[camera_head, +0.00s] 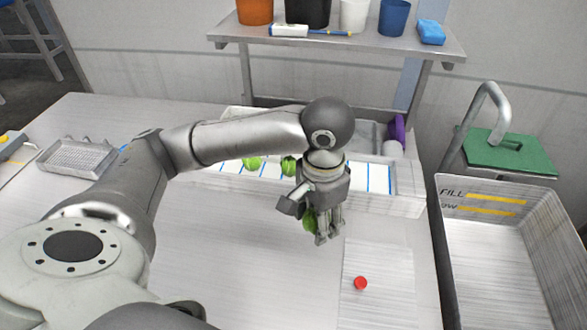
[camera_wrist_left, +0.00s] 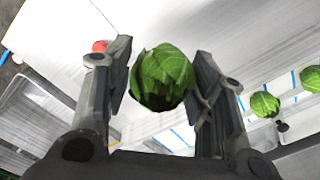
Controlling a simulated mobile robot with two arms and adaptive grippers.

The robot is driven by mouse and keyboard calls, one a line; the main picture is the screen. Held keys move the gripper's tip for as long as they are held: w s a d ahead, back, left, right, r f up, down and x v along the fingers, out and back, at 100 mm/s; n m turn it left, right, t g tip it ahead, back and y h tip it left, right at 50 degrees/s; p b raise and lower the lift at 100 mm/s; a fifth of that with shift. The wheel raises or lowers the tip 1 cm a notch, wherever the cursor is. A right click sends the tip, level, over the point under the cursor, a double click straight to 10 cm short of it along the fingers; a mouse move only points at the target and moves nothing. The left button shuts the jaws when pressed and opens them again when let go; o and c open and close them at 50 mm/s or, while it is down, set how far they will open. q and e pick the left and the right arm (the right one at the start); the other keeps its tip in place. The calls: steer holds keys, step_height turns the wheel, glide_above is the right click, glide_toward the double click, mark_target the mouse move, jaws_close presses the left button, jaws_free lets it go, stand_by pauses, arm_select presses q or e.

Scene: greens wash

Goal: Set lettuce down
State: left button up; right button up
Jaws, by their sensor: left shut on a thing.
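My left gripper (camera_head: 322,222) is shut on a green lettuce (camera_head: 309,220), above the bench in front of the white tray. In the left wrist view the lettuce (camera_wrist_left: 162,78) is between the two fingers of the left gripper (camera_wrist_left: 160,90). The fingers hide part of it in the head view. Two other lettuces, one at the left (camera_head: 251,162) and one nearer the arm (camera_head: 289,166), sit in the white tray (camera_head: 408,203) with blue divider lines. My right gripper is not in view.
A pale board (camera_head: 378,305) with a red cap-like piece (camera_head: 361,283) lies right of the gripper. A deep sink basin (camera_head: 500,265) with a tap (camera_head: 497,95) and a green board (camera_head: 510,152) is at the right. A shelf (camera_head: 340,45) with cups stands behind. A perforated tray (camera_head: 75,158) lies at the left.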

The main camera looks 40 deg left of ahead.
arm_select(q)
steer(key=w+m, duration=0.1)
steer(key=m, duration=0.2)
steer(key=shift+w, duration=0.1)
steer(key=m, duration=0.2)
steer(key=w+m+b, duration=0.1)
steer(key=m, duration=0.1)
steer(key=shift+w+a+r, duration=0.1)
steer(key=shift+a+r, duration=0.15)
steer(key=shift+a, duration=0.1)
steer(key=w+a+r+m+b, duration=0.25)
steer(key=w+m, duration=0.35)
steer(key=m, duration=1.4)
steer(key=w+a+f+p, duration=0.1)
steer(key=w+a+f, duration=0.1)
steer(key=w+f, duration=0.1)
steer(key=w+a+f, duration=0.1)
steer(key=w+f, duration=0.2)
steer(key=w, duration=0.1)
steer(key=w+a+f+p, duration=0.1)
steer(key=w+a+f, duration=0.1)
steer(key=w+f, duration=0.1)
steer(key=shift+w+a+p, duration=0.3)
steer(key=shift+w+p, duration=0.05)
steer(key=shift+w, duration=0.45)
steer(key=shift+w+a+f, duration=0.2)
steer(key=shift+w+f, duration=0.15)
steer(key=shift+f, duration=0.1)
steer(key=shift+f+p, duration=0.35)
steer(key=shift+f, duration=1.3)
